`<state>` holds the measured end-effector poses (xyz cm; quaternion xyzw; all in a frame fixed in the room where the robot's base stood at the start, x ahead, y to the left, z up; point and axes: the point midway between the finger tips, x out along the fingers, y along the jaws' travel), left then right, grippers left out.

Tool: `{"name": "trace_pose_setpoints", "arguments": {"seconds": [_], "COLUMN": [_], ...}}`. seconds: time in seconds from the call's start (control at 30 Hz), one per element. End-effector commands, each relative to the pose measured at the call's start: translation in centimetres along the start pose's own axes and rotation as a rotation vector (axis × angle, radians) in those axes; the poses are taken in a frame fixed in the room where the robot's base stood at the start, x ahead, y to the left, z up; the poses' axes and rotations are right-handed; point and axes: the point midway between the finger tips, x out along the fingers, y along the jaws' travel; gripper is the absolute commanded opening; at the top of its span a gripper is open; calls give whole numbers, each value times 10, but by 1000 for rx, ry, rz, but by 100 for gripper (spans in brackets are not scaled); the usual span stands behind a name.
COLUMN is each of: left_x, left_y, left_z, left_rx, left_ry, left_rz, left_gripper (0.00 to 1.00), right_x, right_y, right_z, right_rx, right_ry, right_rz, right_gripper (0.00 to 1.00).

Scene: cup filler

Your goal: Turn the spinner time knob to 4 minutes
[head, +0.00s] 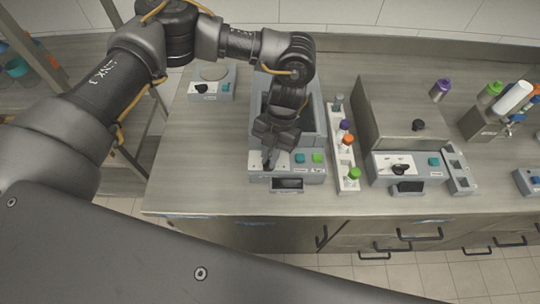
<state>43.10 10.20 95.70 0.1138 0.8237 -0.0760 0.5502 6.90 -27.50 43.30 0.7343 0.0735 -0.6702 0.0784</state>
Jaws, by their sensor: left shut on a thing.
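A grey machine (257,178) with an open basin stands in the middle of the counter. Its sloping front panel has a teal button, a green button and a small dark display (288,184). My left gripper (268,162) points down at the left part of this panel, its fingers shut on a control knob there. The fingers hide the knob, so its setting cannot be read. The labels are too small to tell whether this is the spinner. My right gripper is not in view.
A white rack (346,174) with capped tubes stands close right of the machine. Further right is a lidded box machine (405,125) with a black dial (399,169). A small plate device (212,83) stands at the back left. The counter's front left is clear.

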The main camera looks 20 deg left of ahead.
Motion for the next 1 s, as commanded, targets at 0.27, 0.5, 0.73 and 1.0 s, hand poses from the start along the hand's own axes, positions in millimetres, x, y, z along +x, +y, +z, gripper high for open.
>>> {"name": "trace_pose_setpoints", "arguments": {"seconds": [0.27,0.5,0.73,1.0], "left_x": [0,0,-1,-39], "left_y": [0,0,0,0], "left_z": [0,0,0,2], "left_rx": [0,-1,-1,-1], "left_ry": [-1,0,-1,-7], "left_rz": [0,0,0,2], "left_gripper": [0,33,33,33], "right_x": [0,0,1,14], "right_y": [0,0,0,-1], "right_z": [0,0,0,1], "right_rx": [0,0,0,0], "right_ry": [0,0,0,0], "right_rz": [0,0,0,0], "right_gripper": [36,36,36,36]}}
